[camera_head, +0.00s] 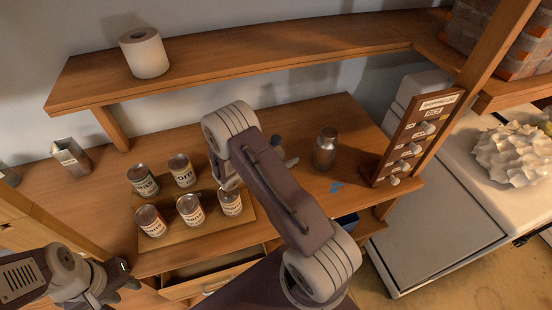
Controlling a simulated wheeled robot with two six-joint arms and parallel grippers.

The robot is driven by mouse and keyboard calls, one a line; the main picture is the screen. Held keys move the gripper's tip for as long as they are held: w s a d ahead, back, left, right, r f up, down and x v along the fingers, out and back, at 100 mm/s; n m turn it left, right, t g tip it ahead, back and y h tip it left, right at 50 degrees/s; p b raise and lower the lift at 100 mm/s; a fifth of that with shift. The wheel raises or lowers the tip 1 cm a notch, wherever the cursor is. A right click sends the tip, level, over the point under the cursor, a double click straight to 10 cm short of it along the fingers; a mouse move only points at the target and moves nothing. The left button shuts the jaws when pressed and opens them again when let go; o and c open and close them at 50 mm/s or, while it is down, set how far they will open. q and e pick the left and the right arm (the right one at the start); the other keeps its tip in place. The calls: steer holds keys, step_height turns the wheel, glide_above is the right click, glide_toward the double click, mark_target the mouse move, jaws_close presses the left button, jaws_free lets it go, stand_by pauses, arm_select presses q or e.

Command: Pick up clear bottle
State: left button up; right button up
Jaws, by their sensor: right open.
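A small glassy, greyish bottle (325,150) with a darker top stands upright on the wooden counter, right of centre. It looks like the clear bottle, though its shading makes the material hard to tell. My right arm crosses the middle of the view, and its forearm hides most of my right gripper (287,158). That gripper is open, left of the bottle and apart from it in the picture. My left gripper (122,278) is at the lower left, far from the bottle; its finger gap is unclear.
Several cans (190,209) stand on a wooden board left of my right arm. A carton (70,157) stands further left. A paper roll (144,53) is on the upper shelf (250,60). A wooden panel with knobs (410,140) stands right of the bottle. A drawer (215,283) is open below.

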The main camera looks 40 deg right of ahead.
steer(key=shift+d, duration=0.1)
jaws_close()
steer(key=shift+w+r, duration=0.1)
steer(key=r, duration=0.2)
steer(key=s+r+b, duration=0.1)
steer(key=r, duration=0.1)
steer(key=shift+r, duration=0.15)
steer(key=s+d+r+b, duration=0.2)
steer(key=s+r, duration=0.4)
steer(key=s, duration=0.4)
steer(key=shift+s+r, duration=0.25)
steer(key=shift+s, duration=0.05)
